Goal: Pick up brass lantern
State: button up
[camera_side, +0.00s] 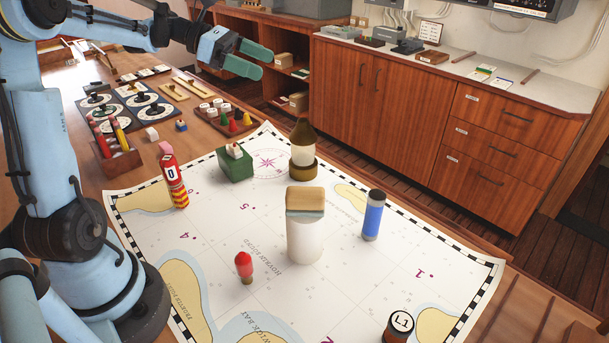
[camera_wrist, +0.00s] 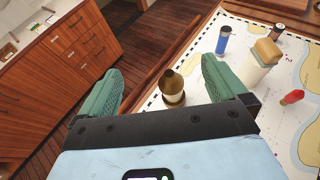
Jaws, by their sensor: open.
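The brass lantern (camera_side: 303,150) stands upright on the sea chart, toward its far edge. It has a dark brass cone top, a pale glass middle and a brass base. In the wrist view the lantern (camera_wrist: 172,88) shows between the two fingers, beyond the gripper's palm edge, its lower part partly hidden. My gripper (camera_side: 256,60) is open and empty, with green fingers, high above the table and up and left of the lantern in the side view. In the wrist view my gripper (camera_wrist: 166,85) has its fingers spread wide, touching nothing.
On the chart (camera_side: 222,262) stand a white cylinder with a tan top (camera_side: 305,235), a blue cylinder (camera_side: 374,215), a red-tipped piece (camera_side: 244,266), a green box (camera_side: 235,164), a red striped cylinder (camera_side: 173,178) and a dark L1 jar (camera_side: 398,325). Wooden cabinets (camera_side: 400,100) stand behind.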

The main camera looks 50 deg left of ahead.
send_near(310, 141)
jog(key=a+f, duration=0.1)
jog(key=a, duration=0.3)
jog(key=x, duration=0.7)
jog(key=shift+w+d+f, duration=0.1)
jog(key=shift+w+f, duration=0.15)
jog(key=x, duration=0.4)
jog(key=shift+d+r, duration=0.3)
jog(key=shift+r, duration=0.05)
jog(key=shift+w+d+f, duration=0.2)
jog(key=shift+w+d, duration=0.1)
jog(key=shift+d, duration=0.05)
jog(key=c, duration=1.4)
